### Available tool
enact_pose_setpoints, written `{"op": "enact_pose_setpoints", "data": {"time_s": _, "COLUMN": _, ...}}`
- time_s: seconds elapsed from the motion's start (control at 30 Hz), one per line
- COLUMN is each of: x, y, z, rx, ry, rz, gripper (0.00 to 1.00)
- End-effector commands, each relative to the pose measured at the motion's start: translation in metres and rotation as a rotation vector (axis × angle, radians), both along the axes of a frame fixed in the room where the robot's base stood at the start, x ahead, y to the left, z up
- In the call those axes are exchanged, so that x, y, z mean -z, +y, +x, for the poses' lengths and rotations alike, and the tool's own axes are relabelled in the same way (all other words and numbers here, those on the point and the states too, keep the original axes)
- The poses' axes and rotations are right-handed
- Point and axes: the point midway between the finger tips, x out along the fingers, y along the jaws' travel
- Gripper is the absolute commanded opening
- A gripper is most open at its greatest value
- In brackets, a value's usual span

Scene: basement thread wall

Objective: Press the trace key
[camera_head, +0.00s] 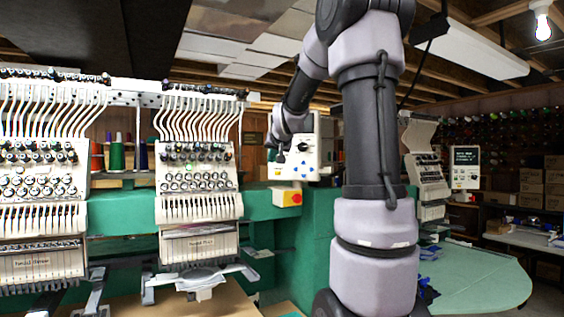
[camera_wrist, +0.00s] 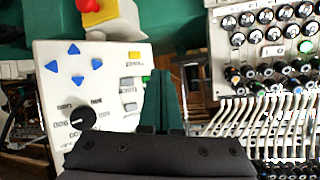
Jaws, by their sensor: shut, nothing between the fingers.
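The white control panel (camera_head: 312,155) stands on the green machine beam in the head view, with blue arrow keys near its lower part. In the wrist view the panel (camera_wrist: 103,62) appears turned over, with blue arrow keys (camera_wrist: 74,65), a black dial (camera_wrist: 83,118), a yellow key (camera_wrist: 134,55), grey keys (camera_wrist: 128,90) and a partly hidden green key (camera_wrist: 146,78). The labels are too small to read, so I cannot tell which is the trace key. My gripper (camera_wrist: 167,75) is shut and empty, its fingers beside the key column. In the head view my gripper (camera_head: 276,147) is at the panel's left side.
A yellow box with a red stop button (camera_head: 288,197) sits below the panel. Embroidery heads with needles and white thread tubes (camera_head: 198,160) stand to the left. A second machine (camera_head: 428,175) and a green table (camera_head: 475,278) are to the right.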

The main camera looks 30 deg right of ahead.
Motion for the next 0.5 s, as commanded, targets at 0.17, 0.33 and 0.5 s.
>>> {"op": "enact_pose_setpoints", "data": {"time_s": 0.17, "x": 0.001, "y": -0.02, "z": 0.017, "rx": 0.002, "ry": 0.001, "rz": 0.001, "gripper": 0.0}}
{"op": "enact_pose_setpoints", "data": {"time_s": 0.33, "x": 0.001, "y": -0.038, "z": 0.033, "rx": 0.004, "ry": 0.0, "rz": 0.001, "gripper": 0.0}}
{"op": "enact_pose_setpoints", "data": {"time_s": 0.5, "x": 0.001, "y": -0.049, "z": 0.044, "rx": 0.001, "ry": 0.001, "rz": 0.001, "gripper": 0.0}}
